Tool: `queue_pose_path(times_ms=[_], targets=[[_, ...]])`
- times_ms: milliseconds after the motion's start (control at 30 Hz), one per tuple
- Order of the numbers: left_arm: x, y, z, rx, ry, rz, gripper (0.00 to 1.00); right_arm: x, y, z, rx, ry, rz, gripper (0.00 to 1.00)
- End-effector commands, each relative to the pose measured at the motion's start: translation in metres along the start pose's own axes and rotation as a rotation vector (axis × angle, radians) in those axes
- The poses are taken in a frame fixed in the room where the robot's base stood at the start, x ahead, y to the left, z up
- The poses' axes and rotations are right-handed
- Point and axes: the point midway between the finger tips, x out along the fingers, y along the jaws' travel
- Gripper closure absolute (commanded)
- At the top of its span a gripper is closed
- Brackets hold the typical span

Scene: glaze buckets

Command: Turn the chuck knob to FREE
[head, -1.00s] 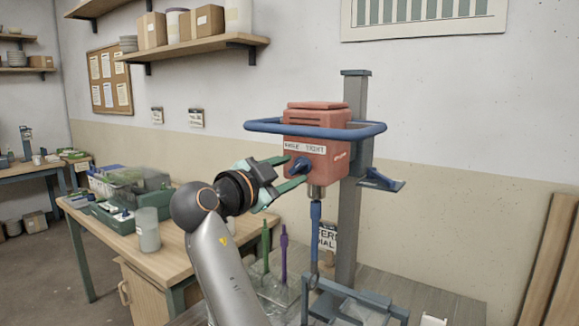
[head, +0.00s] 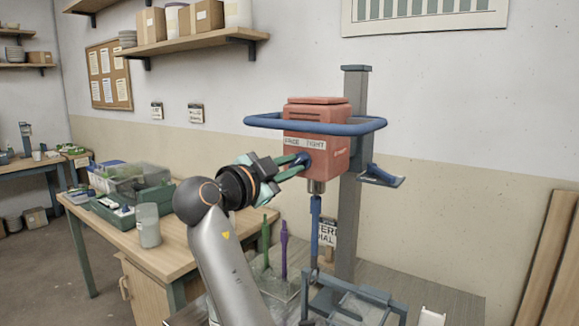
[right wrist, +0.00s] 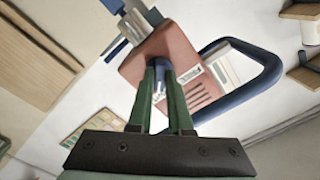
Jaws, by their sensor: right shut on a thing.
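The red mixer head (head: 330,160) is on a grey column. Its front has a label (head: 305,143) with two words, the left one reading like FREE and the right one TIGHT. The blue chuck knob (head: 303,158) is just below the label, partly hidden by the fingers. My right gripper (head: 301,164) has its green fingers closed on the knob. In the right wrist view the fingers (right wrist: 164,75) reach the red housing (right wrist: 165,52), with a little of the blue knob between them. Which word the knob points at is hidden. My left gripper is not in view.
A blue guard ring (head: 350,127) runs around the head just above the knob. A blue shaft (head: 315,235) hangs below the chuck over a blue frame (head: 350,300). Green and purple stirrers (head: 284,250) stand below my arm. A wooden workbench (head: 165,250) is at left.

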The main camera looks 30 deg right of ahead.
Motion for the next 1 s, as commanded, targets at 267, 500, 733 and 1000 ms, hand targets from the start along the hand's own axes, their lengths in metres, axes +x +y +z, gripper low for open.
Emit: queue_pose_path(times_ms=[267,500,733,1000], targets=[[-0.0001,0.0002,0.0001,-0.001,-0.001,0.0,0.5,-0.0002,0.0004,0.0001,-0.009,-0.001,0.002,1.0],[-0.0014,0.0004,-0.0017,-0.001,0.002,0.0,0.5,-0.0003,0.0003,0.0,-0.089,-0.001,0.002,1.0],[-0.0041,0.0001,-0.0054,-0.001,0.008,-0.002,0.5,-0.0004,-0.0001,-0.0007,-0.261,-0.001,0.001,1.0],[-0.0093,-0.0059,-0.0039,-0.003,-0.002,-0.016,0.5,-0.0003,-0.0001,-0.0011,-0.517,-0.002,0.002,1.0]])
